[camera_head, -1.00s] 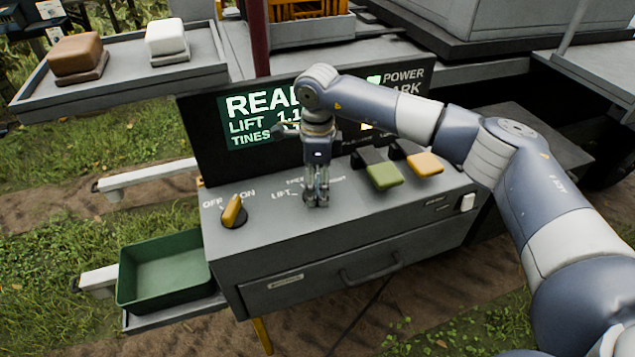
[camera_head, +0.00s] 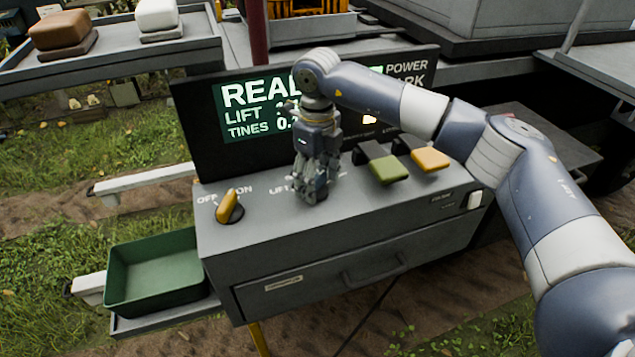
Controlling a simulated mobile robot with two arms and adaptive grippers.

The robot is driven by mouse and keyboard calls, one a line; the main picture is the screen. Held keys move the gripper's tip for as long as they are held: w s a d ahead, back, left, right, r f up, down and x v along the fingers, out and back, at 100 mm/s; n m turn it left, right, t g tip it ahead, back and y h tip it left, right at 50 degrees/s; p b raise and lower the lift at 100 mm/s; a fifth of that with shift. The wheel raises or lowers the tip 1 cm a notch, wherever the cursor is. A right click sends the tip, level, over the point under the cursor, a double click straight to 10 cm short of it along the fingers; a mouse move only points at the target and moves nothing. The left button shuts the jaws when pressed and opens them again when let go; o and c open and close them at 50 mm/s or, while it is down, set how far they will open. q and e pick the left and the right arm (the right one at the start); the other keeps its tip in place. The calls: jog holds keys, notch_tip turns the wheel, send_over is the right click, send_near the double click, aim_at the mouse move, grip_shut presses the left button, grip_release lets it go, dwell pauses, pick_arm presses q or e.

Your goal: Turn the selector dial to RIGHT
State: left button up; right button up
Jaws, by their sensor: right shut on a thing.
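The selector dial is on the grey console top, beside the partly covered "LIFT" label; my right gripper hides most or all of it, so I cannot read its setting. My right gripper (camera_head: 314,194) points down at the console top with its fingers shut on the dial. The yellow OFF/ON knob (camera_head: 228,206) stands to the left of the gripper. The dark display (camera_head: 250,110) behind shows "REA…", "LIFT" and "TINES", partly covered by my right arm. My left gripper is not in view.
A green lever (camera_head: 390,170) and a yellow lever (camera_head: 431,160) stand just right of the gripper. A white switch (camera_head: 474,200) is at the console's right edge. A green bin (camera_head: 155,272) sits at lower left. A grey shelf (camera_head: 120,58) holds a brown and a white block.

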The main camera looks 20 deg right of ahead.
aim_at(317, 179)
jog(key=shift+m, duration=0.5)
jog(key=o, duration=1.1)
jog(key=shift+c, duration=0.2)
notch_tip(317, 179, up, 12)
